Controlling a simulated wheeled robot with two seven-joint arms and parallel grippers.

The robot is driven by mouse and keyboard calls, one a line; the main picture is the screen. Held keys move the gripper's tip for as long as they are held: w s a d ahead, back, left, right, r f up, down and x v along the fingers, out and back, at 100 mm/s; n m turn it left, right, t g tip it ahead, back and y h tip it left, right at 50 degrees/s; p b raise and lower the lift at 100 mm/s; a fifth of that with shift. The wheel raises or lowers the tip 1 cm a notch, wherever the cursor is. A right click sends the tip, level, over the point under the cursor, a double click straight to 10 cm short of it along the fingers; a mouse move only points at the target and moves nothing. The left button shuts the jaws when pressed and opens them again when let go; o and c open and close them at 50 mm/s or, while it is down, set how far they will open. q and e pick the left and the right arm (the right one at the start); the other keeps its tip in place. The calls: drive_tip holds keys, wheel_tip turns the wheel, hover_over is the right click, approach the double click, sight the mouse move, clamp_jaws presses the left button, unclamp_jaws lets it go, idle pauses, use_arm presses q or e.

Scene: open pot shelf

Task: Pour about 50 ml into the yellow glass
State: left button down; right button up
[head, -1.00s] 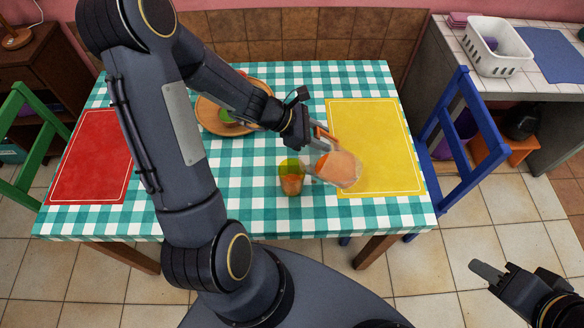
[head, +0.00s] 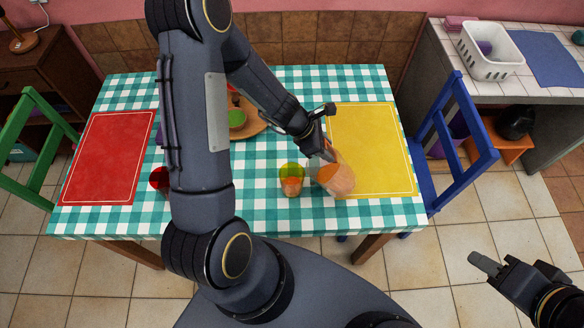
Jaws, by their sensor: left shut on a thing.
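The yellow glass (head: 291,171) stands upright on the checked tablecloth, with orange liquid in its lower part. My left gripper (head: 329,153) is shut on the handle of a clear jug (head: 337,180) holding orange liquid. The jug is just right of the glass, near the yellow mat's left edge, with a small gap between them in the picture. It looks close to upright; its exact tilt and height are hard to tell. No stream of liquid shows. My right gripper (head: 484,264) is at the lower right, away from the table; its jaw opening is unclear.
A red glass (head: 159,179) stands by the red mat (head: 107,160), partly behind my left arm. A wooden tray (head: 252,126) with a green item (head: 237,118) is at the back. A blue chair (head: 459,135) stands at the right.

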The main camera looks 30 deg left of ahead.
use_arm(q)
drive_tip(key=shift+w+d+f+g+y+p, duration=0.1)
drive_tip(key=shift+w+d+g+y+p, duration=0.35)
drive_tip(key=shift+p, duration=0.35)
drive_tip(key=shift+w+d+g+y+p, duration=0.1)
drive_tip(key=shift+d+g+y+p, duration=0.1)
drive_tip(key=shift+d+y+p, duration=0.5)
drive_tip(key=shift+w+d+f+g+y+p, duration=0.15)
drive_tip(key=shift+w+g+y+p, duration=0.25)
drive_tip(key=shift+p, duration=0.5)
drive_tip(key=shift+w+d+f+g+y, duration=0.15)
drive_tip(key=shift+d+g+y, duration=0.15)
drive_tip(key=shift+y, duration=0.15)
drive_tip(key=shift+w+d+f+g+y, duration=0.15)
drive_tip(key=shift+d+y, duration=0.1)
drive_tip(key=shift+y, duration=0.15)
drive_tip(key=shift+s, duration=0.1)
